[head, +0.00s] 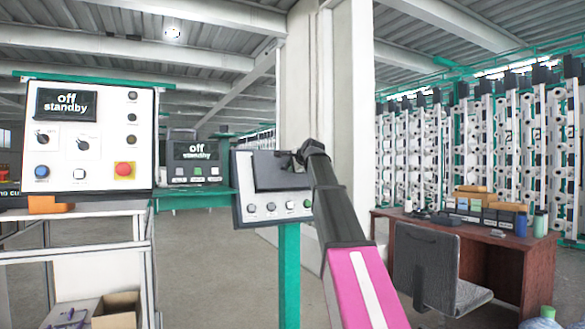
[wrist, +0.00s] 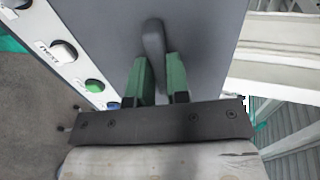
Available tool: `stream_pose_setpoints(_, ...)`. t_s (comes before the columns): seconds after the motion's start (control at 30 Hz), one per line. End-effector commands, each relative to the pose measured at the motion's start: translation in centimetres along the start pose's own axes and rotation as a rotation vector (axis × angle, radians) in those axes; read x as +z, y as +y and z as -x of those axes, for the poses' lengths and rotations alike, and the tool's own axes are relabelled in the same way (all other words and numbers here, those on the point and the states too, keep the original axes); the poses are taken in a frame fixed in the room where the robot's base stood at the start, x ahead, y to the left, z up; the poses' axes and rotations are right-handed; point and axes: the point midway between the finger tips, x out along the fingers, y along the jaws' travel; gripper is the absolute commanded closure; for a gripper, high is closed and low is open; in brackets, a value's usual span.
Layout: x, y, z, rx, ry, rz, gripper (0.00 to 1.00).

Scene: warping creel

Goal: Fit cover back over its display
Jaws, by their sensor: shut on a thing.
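The cover (head: 277,178) is a dark grey plate in front of the upper part of a white control panel (head: 243,202) on a teal post. Its display is hidden behind the cover. In the wrist view the cover (wrist: 205,60) fills the middle, with a raised grey handle (wrist: 153,48). My gripper (head: 296,158) comes from the right in the head view. In the wrist view its green fingers (wrist: 158,72) are shut on the handle, one on each side. I cannot tell whether the cover touches the panel or sits slightly off it.
Buttons (wrist: 64,52) line the panel beside the cover. A larger panel (head: 95,140) and another display (head: 196,151), both reading "off standby", stand left. A desk (head: 510,262) and chair (head: 440,270) stand right. A pale column (head: 345,120) rises behind the panel.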

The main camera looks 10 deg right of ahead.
Motion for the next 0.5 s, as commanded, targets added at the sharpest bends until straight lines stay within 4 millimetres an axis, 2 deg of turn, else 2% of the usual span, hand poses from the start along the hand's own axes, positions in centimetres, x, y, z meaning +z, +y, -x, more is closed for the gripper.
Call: stream_pose_setpoints(0.5,0.0,0.0,-1.3,0.0,0.0,0.0,1.0)
